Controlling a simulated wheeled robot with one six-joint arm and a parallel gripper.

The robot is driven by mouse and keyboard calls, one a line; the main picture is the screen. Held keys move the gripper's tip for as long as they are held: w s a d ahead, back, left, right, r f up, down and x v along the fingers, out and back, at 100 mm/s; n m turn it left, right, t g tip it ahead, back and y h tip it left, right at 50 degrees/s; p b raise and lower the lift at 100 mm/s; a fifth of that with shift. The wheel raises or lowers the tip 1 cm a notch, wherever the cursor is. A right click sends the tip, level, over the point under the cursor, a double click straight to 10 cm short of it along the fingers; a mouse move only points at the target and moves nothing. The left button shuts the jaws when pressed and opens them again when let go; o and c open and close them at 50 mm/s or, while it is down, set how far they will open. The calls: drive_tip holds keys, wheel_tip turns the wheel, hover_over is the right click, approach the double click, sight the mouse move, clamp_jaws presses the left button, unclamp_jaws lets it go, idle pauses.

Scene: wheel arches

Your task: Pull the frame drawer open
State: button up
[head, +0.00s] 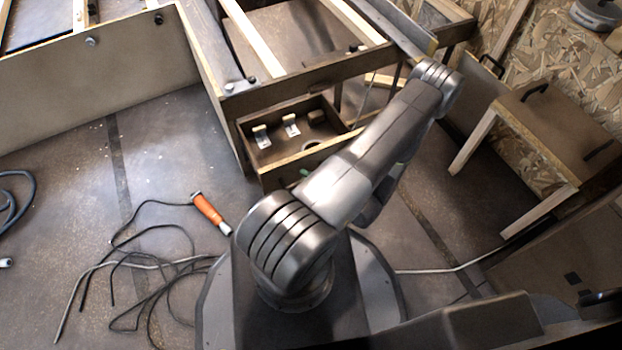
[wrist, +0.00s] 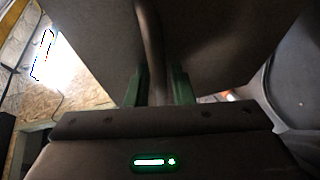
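The frame drawer (head: 262,172) stands out from under the wooden frame in the head view, with its inside showing. My arm covers part of its front on the right. In the wrist view a dark bar handle (wrist: 152,45) runs down from a dark panel (wrist: 85,40) between the green fingers of my gripper (wrist: 160,88). The fingers lie close on both sides of the bar and look shut on it. The gripper is mostly hidden behind my arm in the head view.
Small metal brackets (head: 291,126) lie in the drawer. The wooden frame (head: 300,75) stands above and behind it. An orange-handled tool (head: 208,209) and loose cables (head: 150,265) lie on the floor at left. A wooden cabinet (head: 560,130) stands at right.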

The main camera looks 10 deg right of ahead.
drive_tip(key=p+v, duration=0.3)
drive_tip(key=v, duration=1.1)
drive_tip(key=shift+w+a, duration=0.1)
drive_tip(key=shift+b+x, duration=1.5)
drive_tip(key=shift+x, duration=5.4)
